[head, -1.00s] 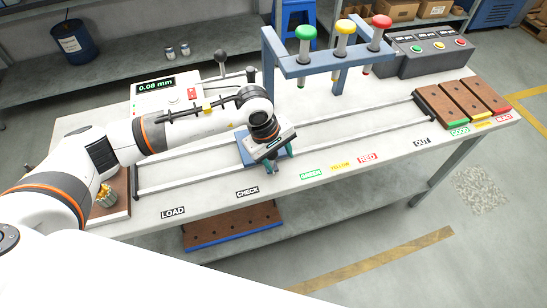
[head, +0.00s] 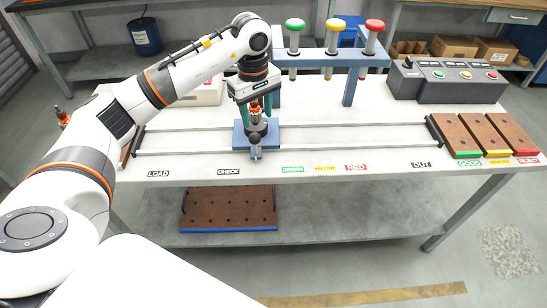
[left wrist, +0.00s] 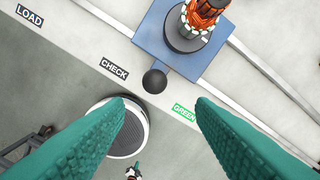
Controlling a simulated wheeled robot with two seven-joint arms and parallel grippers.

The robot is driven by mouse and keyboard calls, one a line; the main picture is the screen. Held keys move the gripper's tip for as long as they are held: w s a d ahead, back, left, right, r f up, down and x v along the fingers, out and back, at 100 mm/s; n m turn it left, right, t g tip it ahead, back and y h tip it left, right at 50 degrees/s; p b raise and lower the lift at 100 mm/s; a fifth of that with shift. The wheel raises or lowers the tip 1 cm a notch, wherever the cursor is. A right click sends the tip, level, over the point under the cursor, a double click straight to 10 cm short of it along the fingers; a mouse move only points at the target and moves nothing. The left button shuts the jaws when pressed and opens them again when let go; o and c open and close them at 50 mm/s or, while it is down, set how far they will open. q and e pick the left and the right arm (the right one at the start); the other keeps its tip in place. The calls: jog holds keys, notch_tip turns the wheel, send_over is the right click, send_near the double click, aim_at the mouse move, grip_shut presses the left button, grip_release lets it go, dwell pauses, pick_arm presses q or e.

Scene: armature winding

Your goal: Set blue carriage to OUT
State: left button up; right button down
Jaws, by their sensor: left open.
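The blue carriage (head: 240,139) sits on the two-rail track, between the CHECK (head: 228,171) and GREEN (head: 292,169) labels. It carries an upright armature with copper windings (left wrist: 203,14). A handle with a black ball knob (left wrist: 154,82) sticks out of its front side. The OUT label (head: 421,163) is far to the right along the track. My left gripper (left wrist: 163,104) is open and empty, with its green fingers pointing down over the carriage's front side. In the left wrist view the knob lies just beyond the fingertips, in line with the gap. My right gripper is not in view.
A blue frame with green (head: 295,25), yellow (head: 334,25) and red (head: 375,25) plungers stands behind the track. A button box (head: 447,80) and brown GOOD, REWORK and REJECT trays (head: 484,134) are at the right. The rails right of the carriage look clear.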

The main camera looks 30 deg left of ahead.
pick_arm(q)
jog(key=shift+s+a+r, duration=0.1)
jog(key=shift+a+r, duration=0.05)
jog(key=shift+a, duration=0.05)
jog(key=shift+a+f, duration=0.1)
jog(key=shift+f, duration=0.2)
jog(key=p, duration=0.1)
send_over(255, 145)
jog(key=f, duration=0.4)
jog(key=shift+w+a+f, duration=0.2)
jog(key=shift+a, duration=0.05)
jog(key=f, duration=0.3)
jog(key=f+p, duration=0.1)
jog(key=f, duration=0.1)
jog(key=shift+d+f, duration=0.2)
jog(key=shift+f, duration=0.85)
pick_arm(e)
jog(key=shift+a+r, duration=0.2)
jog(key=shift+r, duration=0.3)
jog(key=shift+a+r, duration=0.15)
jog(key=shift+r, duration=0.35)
pick_arm(q)
jog(key=shift+w, duration=0.1)
grip_shut()
